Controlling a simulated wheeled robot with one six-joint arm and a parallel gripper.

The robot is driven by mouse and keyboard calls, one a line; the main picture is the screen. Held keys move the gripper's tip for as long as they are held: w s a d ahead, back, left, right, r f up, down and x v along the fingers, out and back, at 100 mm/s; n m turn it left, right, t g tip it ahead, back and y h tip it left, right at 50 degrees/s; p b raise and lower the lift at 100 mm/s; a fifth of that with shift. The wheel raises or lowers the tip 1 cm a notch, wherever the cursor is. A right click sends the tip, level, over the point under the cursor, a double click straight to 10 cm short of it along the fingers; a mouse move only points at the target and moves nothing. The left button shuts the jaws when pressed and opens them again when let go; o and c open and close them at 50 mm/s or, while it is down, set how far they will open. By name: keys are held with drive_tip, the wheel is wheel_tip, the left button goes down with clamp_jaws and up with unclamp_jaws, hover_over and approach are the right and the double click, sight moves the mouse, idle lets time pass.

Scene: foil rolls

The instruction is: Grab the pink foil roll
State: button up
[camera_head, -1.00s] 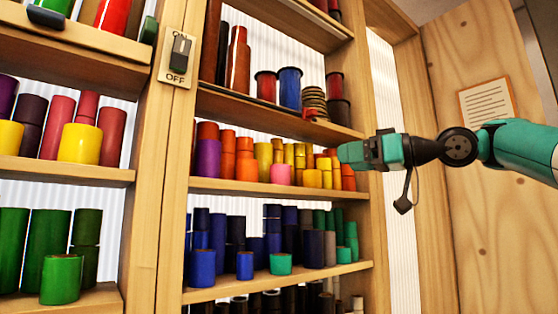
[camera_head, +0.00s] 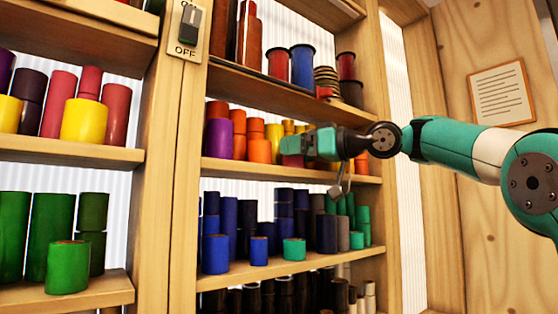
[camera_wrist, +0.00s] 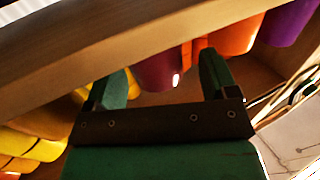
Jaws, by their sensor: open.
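The pink foil roll (camera_head: 293,161) stands on the middle shelf of the right-hand cabinet, partly hidden behind my gripper in the head view. In the wrist view the dark pink roll (camera_wrist: 158,72) shows between my two green fingers, with a shelf edge crossing above it. My gripper (camera_head: 296,147) is open, with its fingertips at the roll. In the wrist view the gripper (camera_wrist: 166,82) has a finger on either side of the roll in the picture. I cannot tell whether either finger touches it.
Orange rolls (camera_head: 259,151) and a purple roll (camera_head: 218,139) stand left of the pink one. Yellow rolls (camera_wrist: 30,145) are close on the other side in the wrist view. The shelf board (camera_head: 250,172) runs just below my gripper. A wooden post (camera_head: 383,90) stands at right.

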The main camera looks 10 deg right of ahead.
drive_tip(key=shift+x, duration=0.8)
drive_tip(key=shift+d, duration=0.2)
drive_tip(key=shift+a, duration=0.15)
drive_tip(key=c, duration=1)
drive_tip(key=shift+r, duration=0.1)
